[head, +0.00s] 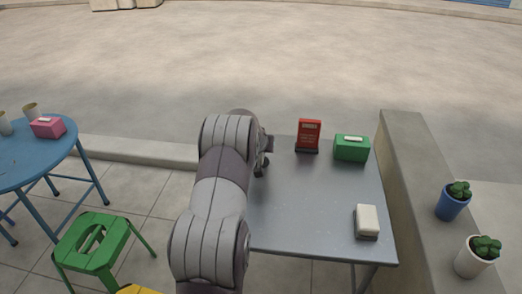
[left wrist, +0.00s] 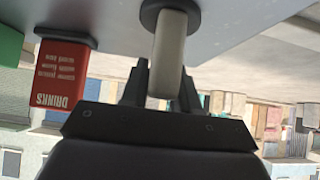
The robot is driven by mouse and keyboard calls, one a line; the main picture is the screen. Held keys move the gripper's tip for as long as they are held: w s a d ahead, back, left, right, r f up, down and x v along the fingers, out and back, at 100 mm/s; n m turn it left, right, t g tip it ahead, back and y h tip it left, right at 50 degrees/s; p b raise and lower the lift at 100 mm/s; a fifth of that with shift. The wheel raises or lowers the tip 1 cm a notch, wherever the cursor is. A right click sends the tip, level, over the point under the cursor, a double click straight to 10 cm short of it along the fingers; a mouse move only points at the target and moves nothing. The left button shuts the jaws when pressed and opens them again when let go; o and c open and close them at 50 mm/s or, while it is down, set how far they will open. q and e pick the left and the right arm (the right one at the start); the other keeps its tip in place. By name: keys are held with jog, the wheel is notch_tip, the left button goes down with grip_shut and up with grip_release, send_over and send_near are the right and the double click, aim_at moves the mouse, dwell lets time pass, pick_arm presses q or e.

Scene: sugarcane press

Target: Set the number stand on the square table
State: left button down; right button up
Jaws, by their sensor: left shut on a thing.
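The square table (head: 310,215) is grey and stands in the middle of the head view. My left gripper (head: 265,158) is over its far left part, with my arm covering the table's left side. In the left wrist view, which is upside down, my left gripper (left wrist: 163,92) is shut on a pale upright post with a dark round base, the number stand (left wrist: 169,48). Its base is at or very close to the grey tabletop; I cannot tell if it touches. The stand is hidden in the head view. My right gripper is not in view.
A red drinks sign (head: 308,135), a green box (head: 351,148) and a white-topped block (head: 367,220) stand on the table. A low wall (head: 405,170) with potted plants runs along the right. A blue round table (head: 35,165) and green stool (head: 92,240) are left. The table's middle is clear.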

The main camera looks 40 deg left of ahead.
pick_arm(q)
jog(key=shift+f, duration=0.1)
jog(key=c, duration=0.8)
grip_release()
jog(key=shift+c, duration=0.2)
